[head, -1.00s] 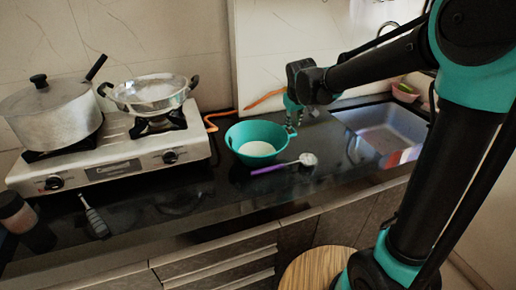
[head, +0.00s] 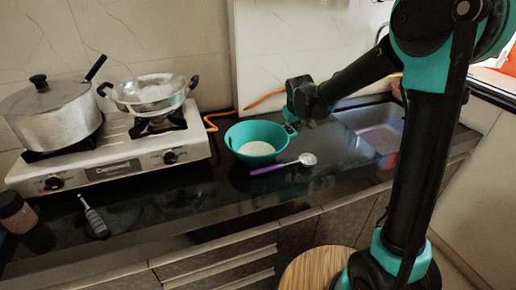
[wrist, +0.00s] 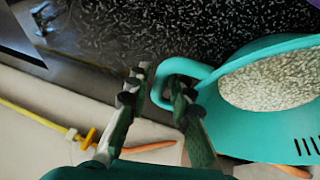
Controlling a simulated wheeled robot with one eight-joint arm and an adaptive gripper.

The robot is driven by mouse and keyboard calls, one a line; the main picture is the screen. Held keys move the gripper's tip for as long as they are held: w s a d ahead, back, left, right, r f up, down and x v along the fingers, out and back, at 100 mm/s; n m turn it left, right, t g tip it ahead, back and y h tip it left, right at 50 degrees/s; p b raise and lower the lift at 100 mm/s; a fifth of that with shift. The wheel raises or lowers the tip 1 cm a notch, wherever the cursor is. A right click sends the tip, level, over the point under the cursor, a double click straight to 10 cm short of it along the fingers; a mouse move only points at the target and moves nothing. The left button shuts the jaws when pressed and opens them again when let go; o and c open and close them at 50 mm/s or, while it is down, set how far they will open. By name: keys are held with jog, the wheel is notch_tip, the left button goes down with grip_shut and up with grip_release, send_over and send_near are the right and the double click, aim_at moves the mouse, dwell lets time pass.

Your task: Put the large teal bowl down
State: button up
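The large teal bowl (head: 236,138) stands on the dark counter to the right of the stove, with a pale round patch inside it. In the wrist view the bowl (wrist: 240,125) is at the right, and its loop handle (wrist: 170,70) points left. My gripper (head: 291,126) is at the bowl's right side in the head view. In the wrist view my gripper (wrist: 158,92) has its fingers apart, one on each side of the handle's outer bar. The right fingertip is at the loop's opening. A gap shows between the left finger and the handle.
A purple-handled spoon (head: 273,168) lies just in front of the bowl. The stove (head: 110,170) with a lidded pot (head: 57,117) and a metal pan (head: 150,96) is to the left. The sink (head: 378,132) is to the right. An orange hose runs behind the bowl.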

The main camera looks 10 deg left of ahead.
grip_shut()
